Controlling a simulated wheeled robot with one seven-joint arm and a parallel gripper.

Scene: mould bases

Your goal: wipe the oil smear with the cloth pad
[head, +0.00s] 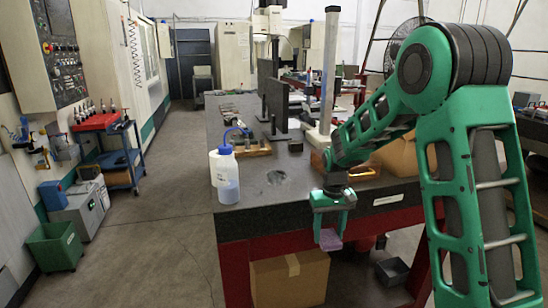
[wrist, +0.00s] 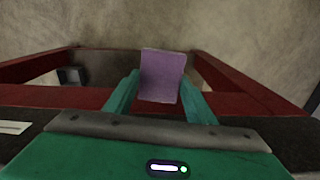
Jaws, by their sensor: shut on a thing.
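My gripper (head: 331,229) is shut on the cloth pad (head: 330,240), a small purple block. It hangs pointing down just off the front edge of the dark table (head: 240,225), with the pad below the level of the top. In the wrist view the pad (wrist: 162,76) sits between the green fingers of my gripper (wrist: 160,95). The oil smear (head: 277,178) is a dark patch on the table top, back and to the left of my gripper. The pad is apart from it. The smear is not seen in the wrist view.
A blue-capped bottle (head: 225,175) stands left of the smear. A wooden block with several pieces (head: 253,148) lies behind it. A cardboard box (head: 288,278) is under the table.

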